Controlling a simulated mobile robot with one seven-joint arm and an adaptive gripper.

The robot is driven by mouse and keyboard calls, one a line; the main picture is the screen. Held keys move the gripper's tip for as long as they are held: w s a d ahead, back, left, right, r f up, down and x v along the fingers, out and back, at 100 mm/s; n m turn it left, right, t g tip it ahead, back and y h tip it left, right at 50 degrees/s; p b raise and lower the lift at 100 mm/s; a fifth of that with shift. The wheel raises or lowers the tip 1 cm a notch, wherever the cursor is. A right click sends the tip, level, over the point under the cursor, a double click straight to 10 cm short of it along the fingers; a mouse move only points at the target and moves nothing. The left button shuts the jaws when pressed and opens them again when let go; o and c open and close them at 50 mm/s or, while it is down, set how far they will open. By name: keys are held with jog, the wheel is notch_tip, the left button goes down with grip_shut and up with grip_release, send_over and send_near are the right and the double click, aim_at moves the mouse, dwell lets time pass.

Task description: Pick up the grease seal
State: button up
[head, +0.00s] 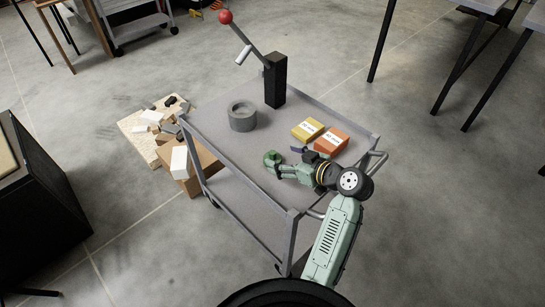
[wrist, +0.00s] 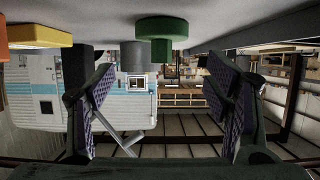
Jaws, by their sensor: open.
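A small green round piece with a wide flange and a narrower hub (head: 271,158) sits on the grey cart's top near its front left edge; I take it as the grease seal. In the wrist view, which looks upside down, the green piece (wrist: 162,28) is ahead of my fingers, at the top centre. My gripper (head: 286,162) is low over the cart top, just right of the green piece. In the wrist view my gripper (wrist: 160,95) has its two purple-padded fingers wide apart, with nothing held between them.
A grey ring (head: 242,117) stands behind the green piece. A black post with a red-knobbed lever (head: 275,82) is at the back. A yellow box (head: 307,130) and an orange box (head: 331,141) lie to the right. The cart's raised rim (head: 235,180) borders the top.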

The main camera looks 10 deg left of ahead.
aim_at(274, 153)
jog(key=p+x, duration=0.1)
jog(key=x, duration=0.3)
jog(key=shift+a+r, duration=0.1)
jog(key=shift+s, duration=0.1)
jog(key=shift+c, duration=0.3)
jog(key=c, duration=1.6)
jog(key=shift+r, duration=0.1)
